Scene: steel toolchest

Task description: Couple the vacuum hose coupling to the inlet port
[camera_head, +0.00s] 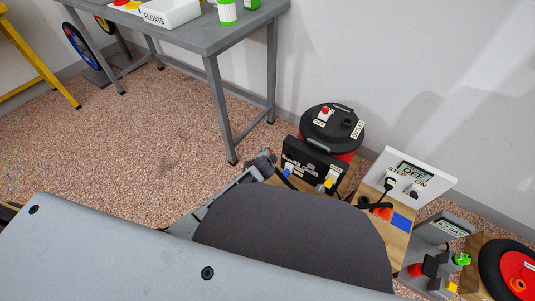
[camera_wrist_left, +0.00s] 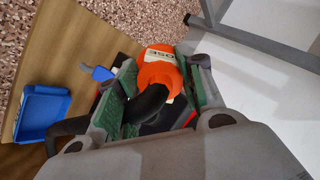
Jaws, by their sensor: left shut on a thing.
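In the left wrist view my left gripper (camera_wrist_left: 163,66) is shut on the orange vacuum hose coupling (camera_wrist_left: 158,72), which has a pale label reading "HOSE". The black hose (camera_wrist_left: 146,104) runs back from it between the green-lined fingers. In the head view the grey end of my left arm (camera_head: 258,168) is at the left side of a black panel (camera_head: 314,155); the coupling cannot be made out there. The panel has white labels and blue and yellow tags. I cannot tell for sure which opening is the inlet port. My right gripper is not in view.
A red canister with a black lid (camera_head: 332,124) stands behind the panel. A white switch panel (camera_head: 433,172) with a plug stands to its right. A blue tray (camera_wrist_left: 43,112) lies on the wooden board (camera_wrist_left: 50,55). A grey bench (camera_head: 213,42) stands at the back.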

